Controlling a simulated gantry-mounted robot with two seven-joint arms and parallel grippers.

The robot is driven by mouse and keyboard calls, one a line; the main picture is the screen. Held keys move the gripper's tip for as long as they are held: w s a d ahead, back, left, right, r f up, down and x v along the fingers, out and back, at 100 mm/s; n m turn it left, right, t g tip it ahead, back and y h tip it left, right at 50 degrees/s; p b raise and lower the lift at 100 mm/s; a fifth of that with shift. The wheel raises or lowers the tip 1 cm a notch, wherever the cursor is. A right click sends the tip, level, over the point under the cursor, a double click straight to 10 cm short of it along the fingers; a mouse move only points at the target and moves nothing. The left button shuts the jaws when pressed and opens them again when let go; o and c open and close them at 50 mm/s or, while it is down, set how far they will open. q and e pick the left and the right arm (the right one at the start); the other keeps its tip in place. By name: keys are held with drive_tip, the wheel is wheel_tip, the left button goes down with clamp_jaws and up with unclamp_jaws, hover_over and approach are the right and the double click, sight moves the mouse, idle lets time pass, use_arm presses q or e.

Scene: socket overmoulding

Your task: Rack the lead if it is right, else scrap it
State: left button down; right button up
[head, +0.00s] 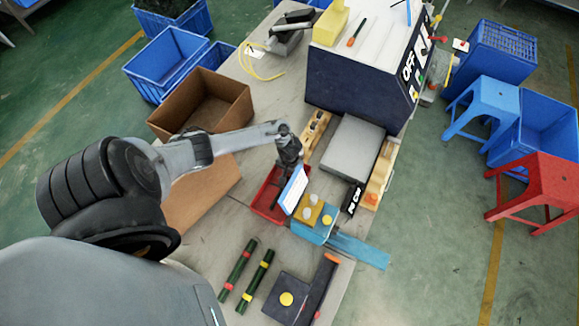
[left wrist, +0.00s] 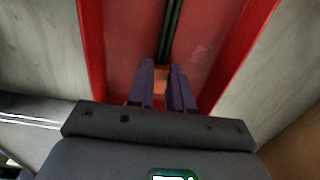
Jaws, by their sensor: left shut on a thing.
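My left gripper (head: 283,182) points down into a red tray (head: 262,203) near the middle of the table. In the left wrist view its purple fingers (left wrist: 166,85) are shut on a lead. The lead shows an orange part (left wrist: 162,74) between the fingers and a dark green cable (left wrist: 173,30) running away along the tray. The red tray wall (left wrist: 92,45) shows on both sides. I cannot tell whether the lead touches the tray floor. The arm hides most of it in the head view. My right gripper is out of view.
Two dark green rods with red (head: 238,269) and yellow (head: 255,281) bands lie at the front. A dark block with a yellow button (head: 287,299) is beside them. A blue fixture (head: 313,233) stands right of the tray. A cardboard box (head: 180,98) and dark machine (head: 350,85) stand behind.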

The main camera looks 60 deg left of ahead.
use_arm(q)
drive_tip(key=c, duration=0.9)
unclamp_jaws()
drive_tip(key=shift+c, duration=0.2)
